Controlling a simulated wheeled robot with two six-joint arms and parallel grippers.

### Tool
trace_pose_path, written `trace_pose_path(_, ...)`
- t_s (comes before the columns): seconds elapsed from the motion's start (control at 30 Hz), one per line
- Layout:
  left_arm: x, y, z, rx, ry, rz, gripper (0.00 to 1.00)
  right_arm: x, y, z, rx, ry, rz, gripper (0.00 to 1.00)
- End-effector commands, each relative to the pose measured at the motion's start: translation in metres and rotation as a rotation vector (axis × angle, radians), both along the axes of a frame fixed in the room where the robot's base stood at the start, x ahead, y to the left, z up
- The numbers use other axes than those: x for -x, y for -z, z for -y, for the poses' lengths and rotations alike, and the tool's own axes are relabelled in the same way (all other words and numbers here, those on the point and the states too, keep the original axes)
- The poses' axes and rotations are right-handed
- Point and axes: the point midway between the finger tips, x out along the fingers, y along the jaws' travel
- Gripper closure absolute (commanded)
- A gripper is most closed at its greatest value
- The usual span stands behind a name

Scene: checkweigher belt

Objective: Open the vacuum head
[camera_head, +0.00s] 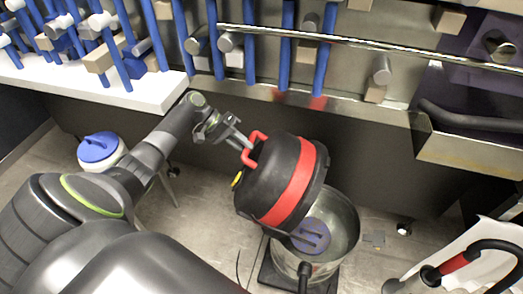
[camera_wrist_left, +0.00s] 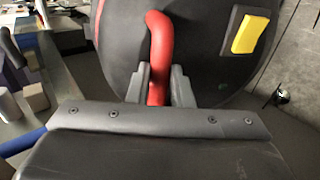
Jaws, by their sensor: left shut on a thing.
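The vacuum head (camera_head: 285,182) is a black dome with a red band and a red handle. It is tilted up on its side above the open metal vacuum drum (camera_head: 342,232), whose inside shows. My left gripper (camera_head: 246,144) is shut on the red handle (camera_head: 257,140). In the left wrist view the handle (camera_wrist_left: 160,55) stands between my gripper's fingers (camera_wrist_left: 160,88), with the black head (camera_wrist_left: 205,60) behind it and a yellow switch (camera_wrist_left: 250,34) at the right. A blue round part (camera_head: 312,236) shows at the drum's opening. My right gripper is not in view.
A white bucket with a blue lid (camera_head: 98,149) stands on the floor at the left. The conveyor frame with blue bars (camera_head: 287,50) and a metal rail (camera_head: 370,42) runs behind. A black hose with a red part (camera_head: 455,263) lies at the lower right.

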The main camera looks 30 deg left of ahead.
Motion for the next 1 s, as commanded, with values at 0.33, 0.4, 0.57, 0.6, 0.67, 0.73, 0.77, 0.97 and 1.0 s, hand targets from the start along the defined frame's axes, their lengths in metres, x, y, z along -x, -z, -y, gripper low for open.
trace_pose_path(0.33,0.017,0.026,-0.035,-0.003,-0.001,-0.022,1.0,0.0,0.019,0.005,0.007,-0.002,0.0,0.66)
trace_pose_path(0.4,0.017,0.026,-0.037,-0.001,0.0,-0.022,1.0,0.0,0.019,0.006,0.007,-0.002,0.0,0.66)
trace_pose_path(0.57,0.018,0.026,-0.037,0.0,0.002,-0.023,1.0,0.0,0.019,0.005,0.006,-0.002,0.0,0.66)
trace_pose_path(0.6,0.018,0.026,-0.037,0.0,0.002,-0.023,1.0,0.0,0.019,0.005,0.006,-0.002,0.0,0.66)
trace_pose_path(0.67,0.018,0.026,-0.037,0.001,0.001,-0.024,1.0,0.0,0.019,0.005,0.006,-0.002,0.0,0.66)
trace_pose_path(0.73,0.018,0.026,-0.037,0.001,0.001,-0.024,1.0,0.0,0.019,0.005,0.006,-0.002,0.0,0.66)
trace_pose_path(0.77,0.018,0.026,-0.037,0.001,0.001,-0.024,1.0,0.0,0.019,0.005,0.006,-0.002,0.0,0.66)
trace_pose_path(0.97,0.017,0.025,-0.037,0.002,0.001,-0.021,0.59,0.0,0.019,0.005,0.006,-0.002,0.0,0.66)
trace_pose_path(1.0,0.016,0.024,-0.037,0.001,0.001,-0.019,0.59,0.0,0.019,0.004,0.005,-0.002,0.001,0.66)
